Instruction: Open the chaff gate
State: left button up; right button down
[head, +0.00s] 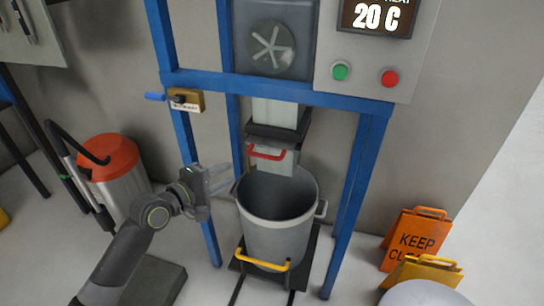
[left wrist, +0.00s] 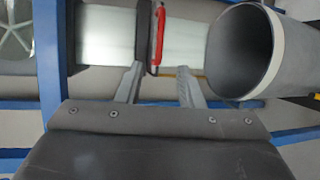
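The chaff gate (head: 272,132) appears to be the dark slide across the pale chute, with a red handle (head: 266,152) on its front. In the left wrist view the red handle (left wrist: 158,35) lies ahead of the gap between my fingertips. My left gripper (head: 226,179) is left of and lower than the handle, beside the grey bucket's rim. Its fingers are apart and empty, and they do not appear to touch the handle. My right gripper is not in view.
The grey bucket (head: 275,235) stands under the chute, between blue frame posts (head: 346,205). A blue-handled lever (head: 155,97) sits on the left post. A panel has green (head: 340,70) and red (head: 389,78) buttons. An orange-lidded bin (head: 110,158) stands left; an orange sign (head: 412,238) stands right.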

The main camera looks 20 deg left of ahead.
aim_at(262, 157)
pick_arm(q)
jog(key=b+x, duration=0.2)
jog(key=x, duration=1.3)
jog(key=shift+w+d+f, duration=0.15)
jog(key=shift+w+d, duration=0.1)
jog(key=shift+w, duration=0.05)
grip_shut()
